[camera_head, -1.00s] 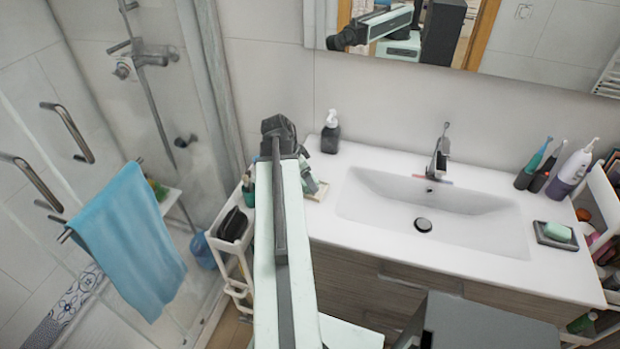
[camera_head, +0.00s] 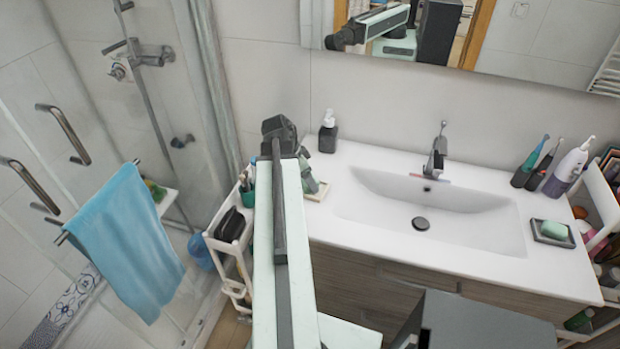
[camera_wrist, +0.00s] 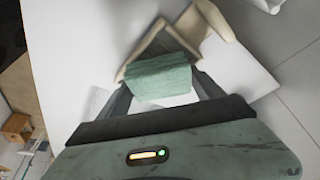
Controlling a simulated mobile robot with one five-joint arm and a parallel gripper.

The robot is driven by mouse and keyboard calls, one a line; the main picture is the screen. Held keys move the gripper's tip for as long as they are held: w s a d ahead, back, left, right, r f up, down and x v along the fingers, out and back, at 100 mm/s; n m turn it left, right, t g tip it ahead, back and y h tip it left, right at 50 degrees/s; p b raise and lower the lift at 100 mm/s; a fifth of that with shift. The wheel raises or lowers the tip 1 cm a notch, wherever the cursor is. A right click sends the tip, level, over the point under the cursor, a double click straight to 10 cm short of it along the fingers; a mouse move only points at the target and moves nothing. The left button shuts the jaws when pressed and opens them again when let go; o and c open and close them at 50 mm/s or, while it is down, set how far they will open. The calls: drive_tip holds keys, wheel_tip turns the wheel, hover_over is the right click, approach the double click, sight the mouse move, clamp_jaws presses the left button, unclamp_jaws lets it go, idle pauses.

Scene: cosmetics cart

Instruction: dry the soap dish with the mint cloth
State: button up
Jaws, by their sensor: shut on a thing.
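A green folded cloth (camera_wrist: 160,76), which looks like the mint cloth, is held between the fingers of my gripper (camera_wrist: 163,90) in the wrist view. The gripper is shut on it. In the head view my gripper (camera_head: 309,176) is at the counter's left end, partly hidden behind my arm. A dark soap dish (camera_head: 540,237) with a mint-green soap bar (camera_head: 554,230) on it sits on the counter's right end, well apart from the gripper. Beige pieces (camera_wrist: 150,48) show just beyond the cloth in the wrist view; I cannot tell whether they touch it.
A beige tray (camera_head: 319,193) lies under the gripper area. A dark soap bottle (camera_head: 328,136) stands behind it. The basin (camera_head: 440,210) and tap (camera_head: 436,155) lie between gripper and dish. Toothbrushes (camera_head: 530,165) stand behind the dish. Carts flank the counter; a blue towel (camera_head: 125,245) hangs left.

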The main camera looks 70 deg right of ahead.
drive_tip(key=shift+w+r, duration=0.15)
drive_tip(key=shift+w, duration=0.45)
drive_tip(key=shift+s+f, duration=0.2)
drive_tip(key=shift+s, duration=0.35)
drive_tip(key=shift+s+r, duration=0.15)
drive_tip(key=shift+s, duration=0.6)
drive_tip(key=shift+w, duration=1.35)
drive_tip(key=shift+s+a+f, duration=0.1)
drive_tip(key=shift+s+f, duration=0.1)
drive_tip(key=shift+s, duration=0.45)
drive_tip(key=shift+s+r, duration=0.1)
drive_tip(key=shift+s, duration=0.6)
drive_tip(key=shift+w, duration=1.35)
wheel_tip(320, 180, up, 7)
drive_tip(key=p, duration=0.7)
drive_tip(key=shift+r, duration=0.2)
drive_tip(key=shift+f, duration=0.15)
drive_tip(key=shift+s, duration=0.1)
